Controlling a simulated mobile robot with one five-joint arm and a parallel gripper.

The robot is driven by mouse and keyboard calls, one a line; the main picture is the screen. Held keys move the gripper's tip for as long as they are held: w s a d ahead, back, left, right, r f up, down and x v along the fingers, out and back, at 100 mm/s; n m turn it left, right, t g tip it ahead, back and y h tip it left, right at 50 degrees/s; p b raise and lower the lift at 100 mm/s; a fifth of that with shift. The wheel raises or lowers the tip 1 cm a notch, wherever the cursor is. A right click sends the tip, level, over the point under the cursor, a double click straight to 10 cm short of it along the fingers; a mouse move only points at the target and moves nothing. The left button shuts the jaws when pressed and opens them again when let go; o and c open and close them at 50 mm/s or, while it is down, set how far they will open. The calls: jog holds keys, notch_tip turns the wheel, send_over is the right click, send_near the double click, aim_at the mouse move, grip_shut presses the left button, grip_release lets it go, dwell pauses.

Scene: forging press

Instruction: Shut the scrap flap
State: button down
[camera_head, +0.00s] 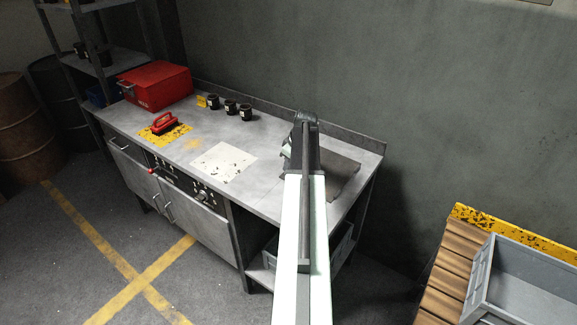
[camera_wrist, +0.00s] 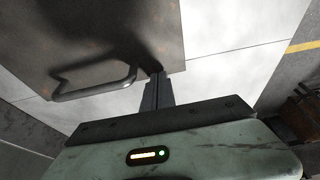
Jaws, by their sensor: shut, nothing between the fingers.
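The scrap flap (camera_head: 342,176) is a dark grey metal plate at the right end of the workbench, partly hidden behind my arm in the head view. In the wrist view the flap (camera_wrist: 120,28) fills the upper left, with a bent-bar handle (camera_wrist: 97,90) along its near edge. I cannot tell how far the flap is tilted. My gripper (camera_wrist: 157,76) is shut and empty. Its fingertips appear at the flap's near corner, just right of the handle; I cannot tell whether they touch. The fingers are hidden in the head view.
The grey workbench (camera_head: 130,118) holds a red toolbox (camera_head: 155,85), a red-handled brush (camera_head: 164,123), several dark cups (camera_head: 230,107) and a white sheet (camera_head: 223,162). A grey crate (camera_head: 525,285) stands at the lower right. The floor in front of the bench is clear.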

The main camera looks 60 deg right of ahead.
notch_tip(320, 180, down, 2)
jog(key=b, duration=0.2)
jog(key=shift+a+f+b, duration=0.15)
jog(key=shift+b, duration=0.15)
jog(key=shift+s+a, duration=0.2)
jog(key=shift+s, duration=0.05)
jog(key=shift+r, duration=0.2)
jog(key=shift+w+r+p, duration=0.15)
jog(key=shift+r+p, duration=0.4)
jog(key=shift+p, duration=0.2)
notch_tip(320, 180, up, 5)
jog(key=p, duration=0.5)
jog(key=shift+w+r, duration=0.1)
jog(key=p+v, duration=0.8)
jog(key=shift+d+r, duration=0.25)
jog(key=shift+d, duration=0.05)
jog(key=shift+f, duration=0.1)
